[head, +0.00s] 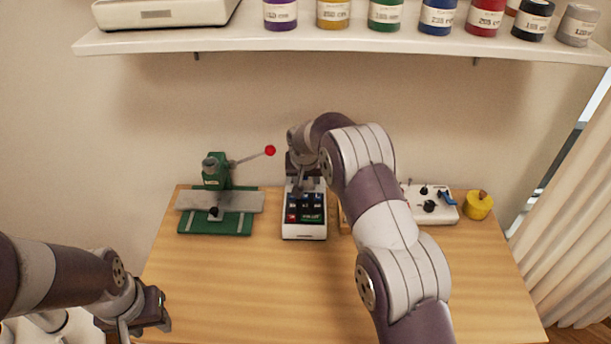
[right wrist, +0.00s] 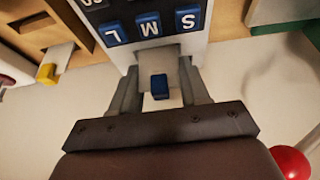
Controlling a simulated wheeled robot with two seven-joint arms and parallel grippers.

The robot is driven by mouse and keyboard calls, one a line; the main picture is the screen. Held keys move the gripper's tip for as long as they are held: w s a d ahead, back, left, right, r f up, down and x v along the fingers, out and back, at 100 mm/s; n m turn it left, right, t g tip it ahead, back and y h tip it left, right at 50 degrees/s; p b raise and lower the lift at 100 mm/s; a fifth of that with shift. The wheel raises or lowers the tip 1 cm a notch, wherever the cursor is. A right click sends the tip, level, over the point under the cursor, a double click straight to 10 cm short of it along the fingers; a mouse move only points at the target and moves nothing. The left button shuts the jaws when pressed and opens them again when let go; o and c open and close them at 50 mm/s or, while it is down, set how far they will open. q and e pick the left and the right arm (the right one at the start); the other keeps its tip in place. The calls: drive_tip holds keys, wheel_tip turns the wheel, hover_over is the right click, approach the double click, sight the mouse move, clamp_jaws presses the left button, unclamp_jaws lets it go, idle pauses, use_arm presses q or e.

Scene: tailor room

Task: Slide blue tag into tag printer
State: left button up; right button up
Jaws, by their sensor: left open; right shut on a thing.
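The tag printer (head: 304,232) is a white box with blue, red and green keys, standing mid-table at the back. In the right wrist view its face (right wrist: 118,60) shows blue S, M and L keys. My right gripper (right wrist: 160,68) is shut on the blue tag (right wrist: 159,86), a pale tag with a blue block. The tag's far end meets the printer's edge beside the keys; I cannot tell how deep it sits. In the head view, my right gripper (head: 304,184) is over the printer's back end. My left gripper (head: 160,318) is open and empty at the lower left.
A green press (head: 215,222) with a red-knobbed lever stands left of the printer. A white device with knobs (head: 440,212) and a yellow pot (head: 478,207) stand right. A yellow-ended tag (right wrist: 47,73) lies by wooden slots. The table front (head: 250,290) is clear.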

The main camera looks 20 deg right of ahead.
drive_tip(key=shift+f, duration=0.35)
drive_tip(key=o, duration=1.1)
drive_tip(key=shift+c, duration=0.2)
drive_tip(key=shift+r, duration=0.1)
drive_tip(key=b+v, duration=0.1)
drive_tip(key=v, duration=1.1)
drive_tip(key=shift+s+r, duration=0.15)
drive_tip(key=shift+r, duration=0.05)
drive_tip(key=s+f+n+g+y+p, duration=0.1)
drive_tip(key=s+f+n+g+p, duration=0.1)
drive_tip(key=s, duration=2.8)
drive_tip(key=shift+s+d+n+g+p, duration=0.2)
drive_tip(key=shift+d+n+g+p, duration=0.3)
drive_tip(key=shift+n, duration=0.2)
